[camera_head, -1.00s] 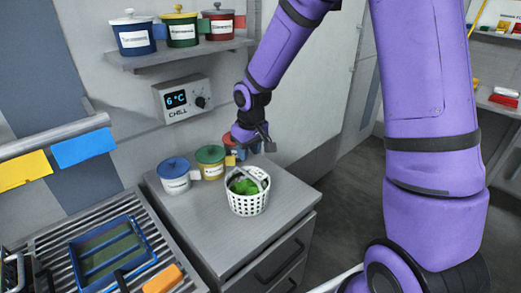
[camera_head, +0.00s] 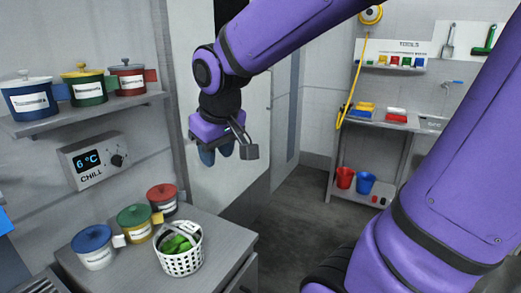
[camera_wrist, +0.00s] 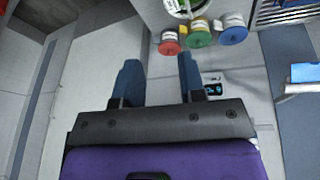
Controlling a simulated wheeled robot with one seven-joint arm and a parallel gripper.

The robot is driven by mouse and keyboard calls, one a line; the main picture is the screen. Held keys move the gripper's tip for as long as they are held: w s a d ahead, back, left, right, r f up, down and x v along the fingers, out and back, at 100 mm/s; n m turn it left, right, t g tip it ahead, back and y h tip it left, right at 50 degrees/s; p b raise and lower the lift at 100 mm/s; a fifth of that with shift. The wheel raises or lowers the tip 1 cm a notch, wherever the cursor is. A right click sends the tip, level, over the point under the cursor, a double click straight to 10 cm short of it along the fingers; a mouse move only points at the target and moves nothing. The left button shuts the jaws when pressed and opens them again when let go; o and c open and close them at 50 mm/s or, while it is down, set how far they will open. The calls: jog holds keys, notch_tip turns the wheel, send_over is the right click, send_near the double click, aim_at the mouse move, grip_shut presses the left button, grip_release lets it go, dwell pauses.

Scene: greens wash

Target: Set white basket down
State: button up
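The white basket (camera_head: 184,262) stands upright on the grey counter (camera_head: 223,243), with green leaves (camera_head: 177,244) inside and its handle up. In the wrist view the basket (camera_wrist: 183,12) shows at the top edge, partly cut off. My gripper (camera_head: 222,152) is up in the air, above and to the right of the basket in the head view, and apart from it. Its two blue fingers (camera_wrist: 158,75) are spread with nothing between them.
Blue-lidded (camera_head: 93,245), green-lidded (camera_head: 136,222) and red-lidded (camera_head: 163,198) pots stand on the counter beside the basket. A shelf (camera_head: 90,112) with three more pots and a chill panel (camera_head: 95,160) are on the wall. A tool bench (camera_head: 381,122) stands beyond open floor.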

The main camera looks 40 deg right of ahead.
jog(key=s+d+r+m+t, duration=0.1)
jog(key=s+r, duration=0.2)
jog(key=s, duration=0.9)
jog(key=shift+d+r+y, duration=0.2)
jog(key=shift+r+y, duration=0.15)
jog(key=shift+y, duration=0.05)
jog(key=shift+w, duration=0.1)
